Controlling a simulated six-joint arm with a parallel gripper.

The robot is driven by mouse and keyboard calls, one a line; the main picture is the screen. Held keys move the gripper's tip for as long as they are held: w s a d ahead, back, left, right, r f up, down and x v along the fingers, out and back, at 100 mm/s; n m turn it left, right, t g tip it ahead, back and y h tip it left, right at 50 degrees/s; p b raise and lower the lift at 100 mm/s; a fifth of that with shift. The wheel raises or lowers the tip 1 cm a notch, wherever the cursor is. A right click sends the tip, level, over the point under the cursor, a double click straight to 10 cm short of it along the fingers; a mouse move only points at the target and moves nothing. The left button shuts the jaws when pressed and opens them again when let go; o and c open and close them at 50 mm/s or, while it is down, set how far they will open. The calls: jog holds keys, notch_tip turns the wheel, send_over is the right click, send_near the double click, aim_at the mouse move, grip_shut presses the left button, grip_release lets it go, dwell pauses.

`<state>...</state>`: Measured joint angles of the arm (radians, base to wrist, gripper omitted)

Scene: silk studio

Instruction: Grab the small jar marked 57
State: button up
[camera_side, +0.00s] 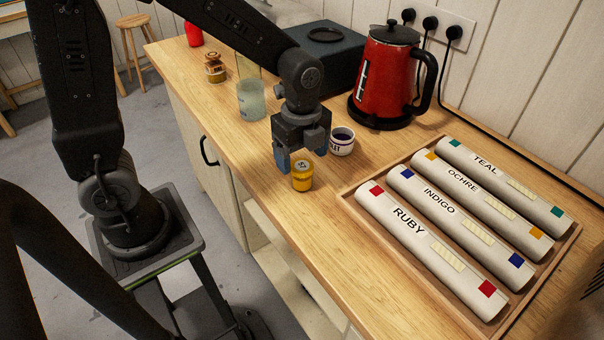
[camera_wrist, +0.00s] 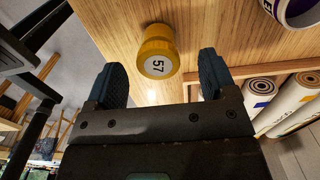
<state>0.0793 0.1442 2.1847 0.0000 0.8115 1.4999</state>
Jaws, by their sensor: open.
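The small jar marked 57 (camera_side: 302,175) is yellow with a round white label on its lid and stands upright on the wooden counter (camera_side: 330,235) near its front edge. In the wrist view the jar (camera_wrist: 157,52) shows ahead of the fingertips, between their lines, with "57" readable on the lid. My gripper (camera_side: 294,160) is just above and beside the jar in the side view, with blue fingers pointing down. In the wrist view my gripper (camera_wrist: 162,75) has its two fingers spread wide with nothing held between them.
A glass jar (camera_side: 250,100) is to the left, a red kettle (camera_side: 390,75) behind. A wooden tray (camera_side: 375,235) of labelled rolls lies right.

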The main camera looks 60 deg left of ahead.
aim_at(302, 165)
jog(key=f, duration=0.3)
jog(key=shift+s+d+f, duration=0.2)
jog(key=shift+d+f, duration=0.1)
jog(key=shift+f, duration=0.7)
jog(key=shift+c, duration=0.3)
jog(key=c, duration=1)
jog(key=shift+o, duration=0.2)
jog(key=shift+r, duration=0.15)
